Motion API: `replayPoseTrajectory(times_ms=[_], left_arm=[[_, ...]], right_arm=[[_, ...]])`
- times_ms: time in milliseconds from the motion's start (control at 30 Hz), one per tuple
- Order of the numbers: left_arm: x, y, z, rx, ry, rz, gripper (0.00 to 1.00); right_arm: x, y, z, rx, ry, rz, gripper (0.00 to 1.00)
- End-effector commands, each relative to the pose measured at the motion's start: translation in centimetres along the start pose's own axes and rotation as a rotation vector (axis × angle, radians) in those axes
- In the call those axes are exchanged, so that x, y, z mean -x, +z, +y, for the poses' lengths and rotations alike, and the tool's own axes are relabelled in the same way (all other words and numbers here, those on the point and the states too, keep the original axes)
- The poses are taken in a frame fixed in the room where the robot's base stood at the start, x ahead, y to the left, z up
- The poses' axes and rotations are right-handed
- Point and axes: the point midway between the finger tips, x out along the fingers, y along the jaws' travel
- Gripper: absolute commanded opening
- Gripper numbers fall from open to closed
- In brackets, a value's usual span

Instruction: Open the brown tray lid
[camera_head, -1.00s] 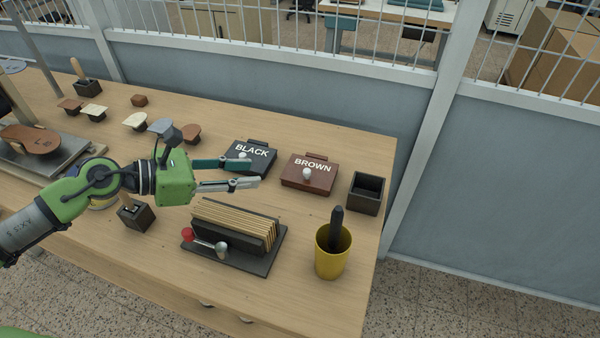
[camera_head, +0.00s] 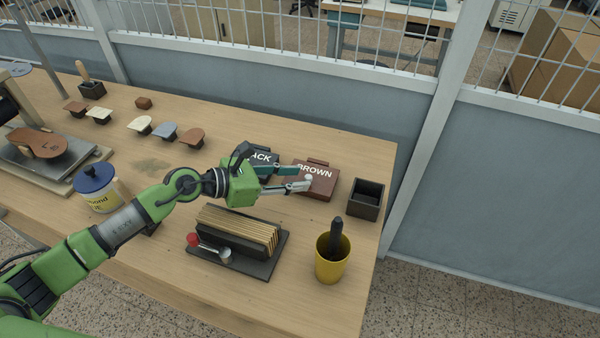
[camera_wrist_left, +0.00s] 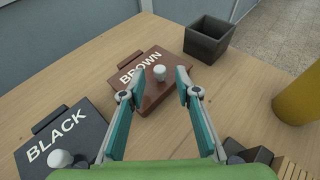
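The brown tray (camera_head: 318,181) has a lid labelled BROWN with a white knob; the lid is shut. In the left wrist view the brown tray (camera_wrist_left: 152,97) lies ahead of the fingers, and its white knob (camera_wrist_left: 159,72) shows between and just beyond the fingertips. My left gripper (camera_head: 302,178) is open, with its fingertips at the near left side of the brown tray. In the left wrist view the left gripper (camera_wrist_left: 154,95) has its two fingers spread apart with nothing between them. My right gripper is in neither view.
The black tray (camera_wrist_left: 66,137) sits left of the brown one, partly hidden by my gripper in the head view. An empty dark box (camera_head: 366,197) stands to its right. A yellow cup (camera_head: 331,262) and a rack of brown sheets (camera_head: 238,232) stand nearer the front.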

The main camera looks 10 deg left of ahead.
Motion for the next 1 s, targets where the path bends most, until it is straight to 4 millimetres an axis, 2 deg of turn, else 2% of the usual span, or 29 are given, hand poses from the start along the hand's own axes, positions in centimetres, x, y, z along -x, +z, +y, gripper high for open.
replayPoseTrajectory(times_ms=[200, 533, 633, 667, 1000], left_arm=[[-1.8, 0.0, 0.0, -0.001, 0.000, 0.000, 0.30], [-2.1, -0.1, 0.0, -0.001, 0.000, 0.001, 0.30], [-2.0, -0.1, 0.0, -0.001, 0.000, 0.001, 0.04], [-2.0, -0.1, 0.0, -0.001, 0.000, 0.001, 0.00], [-1.9, 0.4, 0.1, 0.012, -0.004, 0.015, 0.00]], right_arm=[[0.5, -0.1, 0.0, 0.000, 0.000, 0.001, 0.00], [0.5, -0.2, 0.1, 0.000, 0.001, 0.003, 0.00], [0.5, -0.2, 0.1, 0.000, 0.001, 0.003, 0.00], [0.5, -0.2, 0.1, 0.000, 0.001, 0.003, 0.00], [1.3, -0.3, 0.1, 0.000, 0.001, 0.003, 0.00]])
